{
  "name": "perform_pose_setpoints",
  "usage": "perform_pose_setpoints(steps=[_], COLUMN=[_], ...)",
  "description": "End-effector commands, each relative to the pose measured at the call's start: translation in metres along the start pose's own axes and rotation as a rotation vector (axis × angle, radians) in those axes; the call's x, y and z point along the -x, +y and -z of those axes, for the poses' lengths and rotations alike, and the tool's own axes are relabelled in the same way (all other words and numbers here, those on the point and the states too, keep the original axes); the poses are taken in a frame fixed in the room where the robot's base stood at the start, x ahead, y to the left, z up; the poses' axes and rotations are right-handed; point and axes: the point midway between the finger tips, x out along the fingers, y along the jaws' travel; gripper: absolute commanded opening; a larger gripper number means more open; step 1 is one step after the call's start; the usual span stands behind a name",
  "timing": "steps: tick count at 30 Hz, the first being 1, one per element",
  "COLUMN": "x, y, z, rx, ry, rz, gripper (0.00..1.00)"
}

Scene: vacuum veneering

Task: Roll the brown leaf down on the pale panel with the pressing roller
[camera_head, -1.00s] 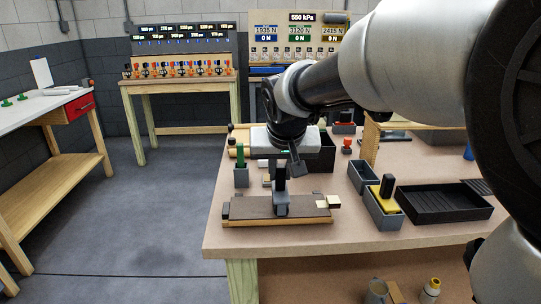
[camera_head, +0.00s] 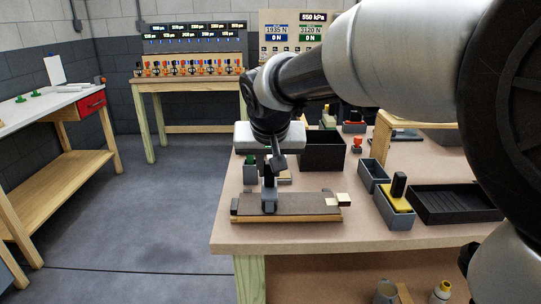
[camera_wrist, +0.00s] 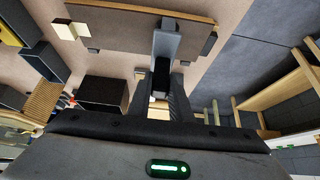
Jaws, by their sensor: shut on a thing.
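The brown leaf (camera_head: 310,203) lies flat over the pale panel (camera_head: 300,219), whose light edge shows along the front, near the table's front edge. The pressing roller (camera_head: 269,199), grey below with a dark handle, stands upright on the leaf, left of its middle. It seems to touch the leaf; its underside is hidden. My gripper (camera_head: 269,165) is above the leaf, shut on the roller's handle. In the wrist view the grey roller (camera_wrist: 166,42) reaches from between my fingers (camera_wrist: 160,98) over the brown leaf (camera_wrist: 118,30).
A small pale block (camera_head: 344,199) sits at the panel's right end. To the right are a grey bin with a yellow, black-handled tool (camera_head: 398,196) and a black ribbed tray (camera_head: 450,205). A grey holder (camera_head: 250,174) and a black box (camera_head: 322,155) stand behind.

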Motion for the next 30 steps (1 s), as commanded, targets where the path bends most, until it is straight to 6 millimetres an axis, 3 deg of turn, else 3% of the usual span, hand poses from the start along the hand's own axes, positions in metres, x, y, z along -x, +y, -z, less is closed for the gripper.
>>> perform_pose_setpoints(steps=[24,30], x=[-0.002,-0.002], y=[-0.049,-0.051], z=[-0.002,-0.002], rx=[0.002,0.001], ry=[-0.004,-0.005], rz=[-0.001,-0.002], gripper=[0.0,0.0])
